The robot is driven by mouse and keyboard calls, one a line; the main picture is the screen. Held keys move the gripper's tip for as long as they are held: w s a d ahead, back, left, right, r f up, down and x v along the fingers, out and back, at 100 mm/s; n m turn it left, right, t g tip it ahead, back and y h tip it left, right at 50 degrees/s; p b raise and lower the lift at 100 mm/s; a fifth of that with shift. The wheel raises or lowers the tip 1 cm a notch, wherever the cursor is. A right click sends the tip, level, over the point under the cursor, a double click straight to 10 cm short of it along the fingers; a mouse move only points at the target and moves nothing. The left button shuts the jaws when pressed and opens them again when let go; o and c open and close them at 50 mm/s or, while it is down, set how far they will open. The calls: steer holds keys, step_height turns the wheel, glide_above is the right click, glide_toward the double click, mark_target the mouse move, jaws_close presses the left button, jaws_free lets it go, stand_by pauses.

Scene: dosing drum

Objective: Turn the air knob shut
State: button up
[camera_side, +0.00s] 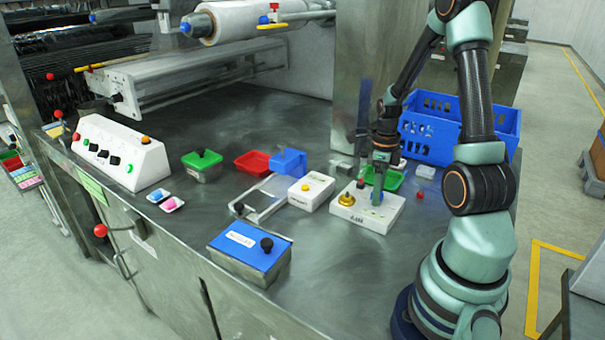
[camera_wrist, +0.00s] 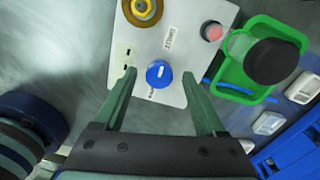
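A white control box (camera_side: 367,210) stands on the steel table below my gripper, and its top fills the middle of the wrist view (camera_wrist: 172,35). A round blue knob with a small white mark (camera_wrist: 159,74) sits near the box's edge; its small label is too blurred to read surely. A yellow knob (camera_wrist: 143,10) and a pinkish-red button (camera_wrist: 212,31) are on the same box. My gripper (camera_wrist: 160,76) is open, with one finger on each side of the blue knob and visible gaps. In the side view my gripper (camera_side: 380,172) hides part of the box top.
A green tray (camera_wrist: 236,80) with a black round piece over it lies right beside the box. A blue crate (camera_side: 432,128) stands behind. A white box with a yellow button (camera_side: 311,191) is to the left, and a blue-lidded bin (camera_side: 250,245) is in front.

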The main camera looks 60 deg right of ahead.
step_height(320, 180, up, 12)
steer(key=shift+w, duration=0.15)
stand_by(0.7)
steer(key=shift+r, duration=0.1)
steer(key=w+a+r+n+t, duration=0.2)
steer(key=a+r+n+t, duration=0.1)
steer(key=a+n, duration=1)
steer(key=w+a+r+n+t, duration=0.2)
steer(key=a+r+n, duration=0.3)
steer(key=a+n, duration=0.7)
steer(key=n, duration=0.8)
steer(key=shift+a+n+t, duration=0.3)
steer(key=shift+a+t, duration=0.05)
steer(key=shift+t, duration=0.05)
